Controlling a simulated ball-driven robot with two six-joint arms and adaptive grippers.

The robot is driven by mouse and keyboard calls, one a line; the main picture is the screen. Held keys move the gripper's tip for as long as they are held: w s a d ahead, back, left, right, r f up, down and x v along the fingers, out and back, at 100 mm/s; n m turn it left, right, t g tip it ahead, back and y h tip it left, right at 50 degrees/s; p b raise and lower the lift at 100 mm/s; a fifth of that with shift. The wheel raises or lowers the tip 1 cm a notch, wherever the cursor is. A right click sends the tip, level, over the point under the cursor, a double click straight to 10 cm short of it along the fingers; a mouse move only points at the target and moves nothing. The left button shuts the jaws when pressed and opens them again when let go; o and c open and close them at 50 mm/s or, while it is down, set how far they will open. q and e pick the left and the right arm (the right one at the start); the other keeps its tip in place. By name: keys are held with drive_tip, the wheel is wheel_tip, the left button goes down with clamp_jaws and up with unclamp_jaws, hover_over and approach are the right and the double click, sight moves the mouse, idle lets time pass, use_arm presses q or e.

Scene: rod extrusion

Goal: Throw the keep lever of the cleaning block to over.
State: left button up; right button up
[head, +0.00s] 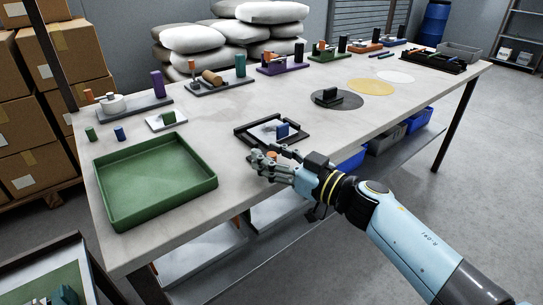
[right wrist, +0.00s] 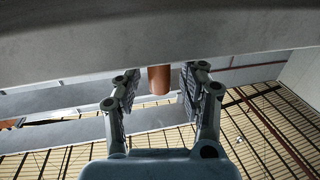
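A black-edged tray (head: 243,139) with a pale pad and a small blue block (head: 282,130) sits near the table's front edge; I cannot tell for certain that it is the cleaning block. My right gripper (head: 270,166) is at the front edge, just in front of this tray. An orange-brown rod end (right wrist: 159,80), perhaps the keep lever, shows between its fingers in the right wrist view. The fingers (right wrist: 157,92) are apart, with a gap on both sides of the rod. The rod's base is hidden. My left gripper is not in view.
A large green tray (head: 155,216) stands on the table (head: 215,150) at the front left. A dark round pad with a black block (head: 327,96) lies to the right. Several fixtures line the back edge. Blue bins (head: 418,121) sit under the table.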

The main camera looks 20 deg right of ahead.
sight(281, 161)
clamp_jaws()
drive_tip(key=shift+w+y, duration=0.1)
drive_tip(key=shift+y, duration=0.2)
drive_tip(key=shift+w+d+n+g+y+p, duration=0.2)
drive_tip(key=shift+d+n+g+y+p, duration=0.25)
drive_tip(key=shift+n+g+y, duration=0.4)
drive_tip(key=shift+w+d+f+n+g+y, duration=0.1)
drive_tip(key=shift+d+n+g+y, duration=0.1)
drive_tip(key=shift+n+g+y, duration=0.3)
drive_tip(key=shift+w+d+f+n+g+y, duration=0.1)
drive_tip(key=shift+d+n+g+y, duration=0.05)
drive_tip(key=shift+n+g+y, duration=0.25)
drive_tip(key=shift+w+d+n+g+y+b, duration=0.1)
drive_tip(key=shift+d+n+g+y+b, duration=0.05)
drive_tip(key=shift+n+g+y+b, duration=0.3)
drive_tip(key=n+g+y+b, duration=0.1)
drive_tip(key=b, duration=0.1)
drive_tip(key=w+n+g+y+b, duration=0.1)
drive_tip(key=g+b, duration=0.1)
drive_tip(key=d+n+g+y+b, duration=0.1)
drive_tip(key=g+b, duration=0.1)
drive_tip(key=shift+w+f+n, duration=0.15)
drive_tip(key=shift+f+n, duration=0.05)
drive_tip(key=shift+n, duration=0.2)
drive_tip(key=shift+w+d+r+n+g+b, duration=0.1)
drive_tip(key=shift+r+n+g+b, duration=0.1)
drive_tip(key=shift+g+b, duration=0.3)
drive_tip(key=shift+w+d+r+n+g+b, duration=0.1)
drive_tip(key=shift+n+g+b, duration=0.1)
drive_tip(key=shift+g+b, duration=0.25)
